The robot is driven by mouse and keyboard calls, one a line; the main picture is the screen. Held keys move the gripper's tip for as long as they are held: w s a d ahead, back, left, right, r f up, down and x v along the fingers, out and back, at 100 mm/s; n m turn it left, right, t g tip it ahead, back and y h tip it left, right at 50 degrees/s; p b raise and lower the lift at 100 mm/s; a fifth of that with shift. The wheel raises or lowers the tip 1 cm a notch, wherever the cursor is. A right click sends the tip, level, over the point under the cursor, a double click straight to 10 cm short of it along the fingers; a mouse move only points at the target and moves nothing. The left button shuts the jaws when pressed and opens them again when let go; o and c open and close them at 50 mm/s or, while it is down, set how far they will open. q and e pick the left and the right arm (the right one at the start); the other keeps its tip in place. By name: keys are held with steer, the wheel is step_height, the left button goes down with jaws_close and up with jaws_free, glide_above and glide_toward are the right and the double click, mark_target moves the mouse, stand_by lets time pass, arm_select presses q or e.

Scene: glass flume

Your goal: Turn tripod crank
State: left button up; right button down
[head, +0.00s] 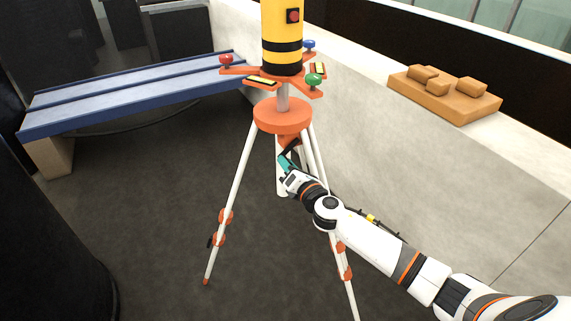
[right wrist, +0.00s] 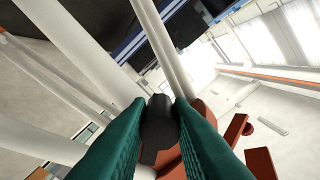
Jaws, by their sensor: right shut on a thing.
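The tripod (head: 283,117) stands on the dark floor, with an orange head and white legs spread wide. It carries a yellow and black cylindrical instrument (head: 282,38). My right gripper (head: 287,161) is under the orange head, between the legs. In the right wrist view, its teal fingers (right wrist: 160,132) are closed on the dark crank handle (right wrist: 159,118). The handle sits between both fingertips. In the head view the crank is mostly hidden by the gripper. My left gripper is in neither view.
A blue bench (head: 130,95) stands at the left behind the tripod. A pale low wall (head: 440,150) runs along the right, with an orange tray (head: 445,100) of several blocks on top. White tripod legs (head: 234,190) stand close around my right gripper.

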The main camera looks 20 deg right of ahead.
steer(key=shift+w+d+f+n+b, duration=0.15)
steer(key=shift+d+f+n, duration=0.3)
steer(key=shift+n, duration=0.6)
steer(key=shift+s+d+f+n+b, duration=0.1)
steer(key=shift+d+f+n+b, duration=0.2)
steer(key=shift+n, duration=0.75)
steer(key=shift+d, duration=0.15)
steer(key=c, duration=1.3)
jaws_free()
steer(key=s+d+b, duration=0.1)
steer(key=s, duration=1.1)
steer(key=shift+w, duration=0.1)
